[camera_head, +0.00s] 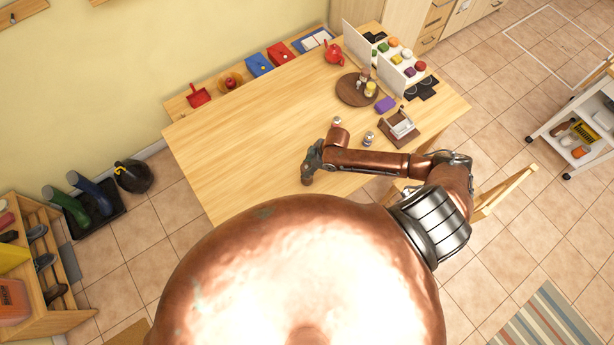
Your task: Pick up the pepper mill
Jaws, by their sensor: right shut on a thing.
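My right arm reaches in from the right, low over the light wooden table (240,130). Its right gripper (338,126) is at the arm's far end, small and seen from above, with its fingers mostly hidden. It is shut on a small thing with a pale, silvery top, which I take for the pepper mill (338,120). Its lower part is hidden, so I cannot tell whether it touches the table. A similar small silver-topped jar (369,138) stands just right of it, beyond my forearm. My left gripper is not in view.
A round brown tray (350,93) with several small bottles stands behind. The table's left half is clear.

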